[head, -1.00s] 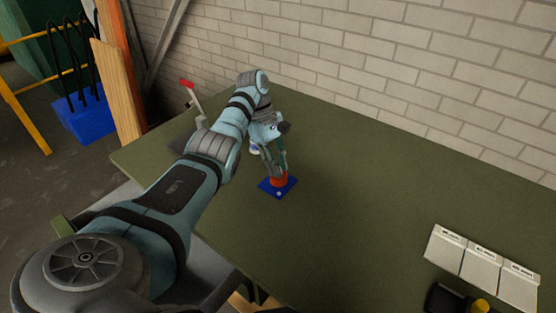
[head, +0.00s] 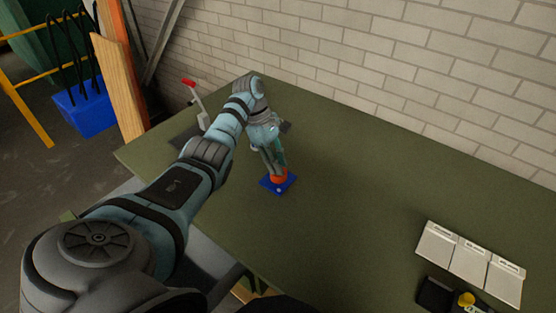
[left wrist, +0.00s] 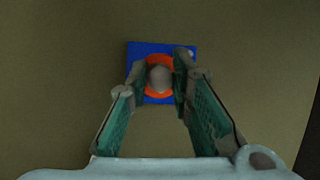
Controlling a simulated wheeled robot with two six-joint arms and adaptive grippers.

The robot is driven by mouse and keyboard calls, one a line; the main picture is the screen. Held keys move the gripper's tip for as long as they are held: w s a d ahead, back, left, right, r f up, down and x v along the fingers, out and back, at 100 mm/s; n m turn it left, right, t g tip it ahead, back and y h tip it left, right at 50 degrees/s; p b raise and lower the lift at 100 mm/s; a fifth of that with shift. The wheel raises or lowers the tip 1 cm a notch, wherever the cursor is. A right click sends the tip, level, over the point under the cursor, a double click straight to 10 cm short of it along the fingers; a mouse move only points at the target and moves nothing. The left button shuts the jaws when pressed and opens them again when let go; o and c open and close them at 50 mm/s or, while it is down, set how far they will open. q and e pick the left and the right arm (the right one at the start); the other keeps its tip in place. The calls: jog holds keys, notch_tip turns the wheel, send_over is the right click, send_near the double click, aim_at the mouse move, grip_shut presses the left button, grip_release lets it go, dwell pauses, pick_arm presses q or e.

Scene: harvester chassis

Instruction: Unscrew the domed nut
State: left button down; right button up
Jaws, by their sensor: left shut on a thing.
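The domed nut (left wrist: 160,78) shows in the left wrist view as a pale grey rounded top inside an orange-red ring (left wrist: 158,59). The ring sits on a blue square plate (left wrist: 138,50); in the head view the plate (head: 265,183) lies on the green table, with the orange ring (head: 279,178) on it. My left gripper (head: 276,172) points down at the plate from above. In the left wrist view its two fingers (left wrist: 160,82) are on either side of the nut and shut on it. In the head view the fingers hide the nut. My right gripper is not in view.
The green table (head: 350,190) is clear around the plate. A red-handled lever device (head: 197,105) stands behind my left arm. A brick wall (head: 400,70) borders the back.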

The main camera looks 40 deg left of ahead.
pick_arm(q)
jog(key=shift+r+n+p, duration=0.15)
jog(key=shift+n+p, duration=0.25)
jog(key=shift+p, duration=0.3)
jog(key=shift+n+t+p, duration=0.7)
jog(key=shift+n+p, duration=0.7)
jog(key=shift+p, duration=0.25)
jog(key=shift+n+y+p, duration=0.3)
jog(key=shift+n+p, duration=0.4)
jog(key=shift+p, duration=0.15)
jog(key=shift+t, duration=0.3)
jog(key=shift+s+n+p, duration=0.1)
jog(key=shift+n+p, duration=0.4)
jog(key=shift+n, duration=0.2)
jog(key=n+t+y, duration=0.1)
jog(key=n, duration=0.3)
